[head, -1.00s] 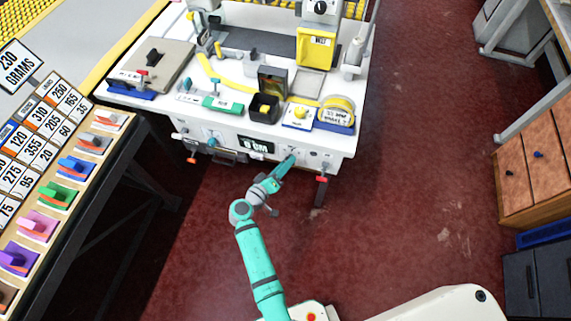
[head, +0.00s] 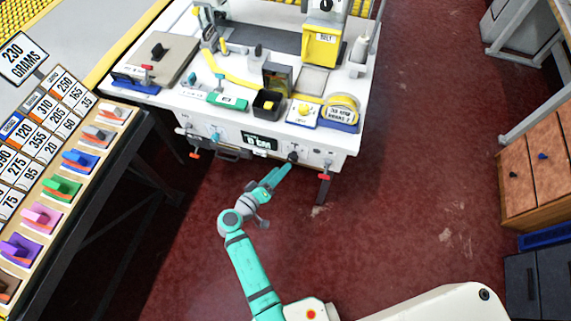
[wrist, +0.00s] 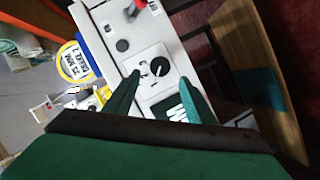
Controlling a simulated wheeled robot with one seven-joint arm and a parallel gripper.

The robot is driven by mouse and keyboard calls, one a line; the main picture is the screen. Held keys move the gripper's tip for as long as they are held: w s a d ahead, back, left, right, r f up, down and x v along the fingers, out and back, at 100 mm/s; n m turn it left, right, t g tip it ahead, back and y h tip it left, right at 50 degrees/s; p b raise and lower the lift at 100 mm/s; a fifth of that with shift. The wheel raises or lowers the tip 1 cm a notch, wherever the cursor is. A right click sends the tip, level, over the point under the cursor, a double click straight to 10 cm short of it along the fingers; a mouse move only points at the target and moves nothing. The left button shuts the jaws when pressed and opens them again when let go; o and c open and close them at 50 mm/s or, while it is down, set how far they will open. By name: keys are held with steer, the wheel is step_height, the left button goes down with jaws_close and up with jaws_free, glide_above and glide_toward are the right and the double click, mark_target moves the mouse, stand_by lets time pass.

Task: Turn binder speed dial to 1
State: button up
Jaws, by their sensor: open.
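The binder speed dial (wrist: 160,67) is a black knob with a white pointer line on a pale square plate, seen in the wrist view. The marks around it are too small to read. In the head view the dial (head: 293,157) is a small dark knob on the bench's front panel, right of the black display (head: 259,142). My gripper (wrist: 161,79) is open and empty, its two green fingers to either side of the dial in the picture. In the head view my gripper (head: 288,167) is just in front of the panel, apart from the dial.
A plain black round knob (wrist: 122,45) and a red-tipped part (wrist: 136,8) are on the same panel. The red floor right of the bench is clear.

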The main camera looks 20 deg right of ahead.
steer(key=shift+v, duration=2.3)
steer(key=shift+f, duration=0.1)
